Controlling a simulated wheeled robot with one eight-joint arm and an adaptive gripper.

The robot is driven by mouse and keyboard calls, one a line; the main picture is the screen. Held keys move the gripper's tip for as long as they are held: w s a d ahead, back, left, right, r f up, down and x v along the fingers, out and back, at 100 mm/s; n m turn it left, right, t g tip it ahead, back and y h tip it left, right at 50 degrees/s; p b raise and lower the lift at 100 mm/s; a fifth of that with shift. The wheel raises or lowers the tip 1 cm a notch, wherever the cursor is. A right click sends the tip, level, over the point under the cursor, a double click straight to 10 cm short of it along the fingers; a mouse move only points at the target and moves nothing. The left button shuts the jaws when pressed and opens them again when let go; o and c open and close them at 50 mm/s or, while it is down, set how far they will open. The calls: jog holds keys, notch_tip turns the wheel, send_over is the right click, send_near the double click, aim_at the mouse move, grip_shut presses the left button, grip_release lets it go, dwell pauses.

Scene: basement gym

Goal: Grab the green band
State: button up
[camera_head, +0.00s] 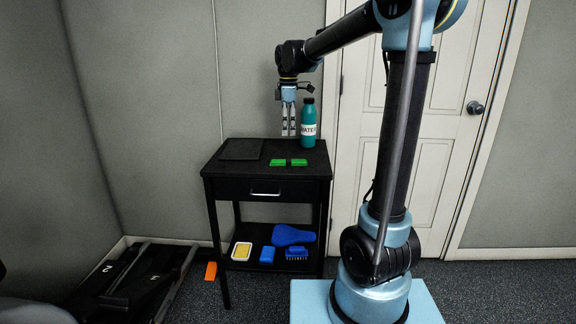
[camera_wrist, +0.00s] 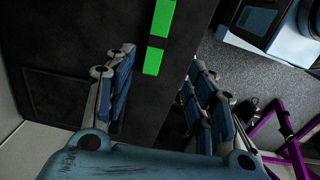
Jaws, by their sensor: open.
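Two small green pieces lie close together on the black table top, a left one (camera_head: 277,162) and a right one (camera_head: 299,162); I cannot tell whether they are one band or two. In the wrist view they show as an upper green strip (camera_wrist: 163,17) and a lower green strip (camera_wrist: 153,61), with a narrow dark gap between. My gripper (camera_head: 289,132) points down above the back of the table, open and empty. In the wrist view its fingers (camera_wrist: 161,60) stand apart, with the lower green strip in line between their tips.
A teal water bottle (camera_head: 308,128) stands just right of my gripper. A dark flat mat (camera_head: 241,149) lies on the left of the table top (camera_head: 232,166). The lower shelf holds blue items (camera_head: 292,235) and a yellow-and-white box (camera_head: 241,251). A wall is behind.

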send_over(288, 160)
jog(key=f, duration=0.7)
jog(key=shift+s+d+f, duration=0.15)
jog(key=shift+s+f, duration=0.15)
jog(key=shift+s, duration=0.1)
jog(key=shift+w+f, duration=0.15)
jog(key=shift+f, duration=1.15)
jog(key=shift+w+f, duration=0.15)
jog(key=shift+f, duration=1.15)
jog(key=c, duration=1.2)
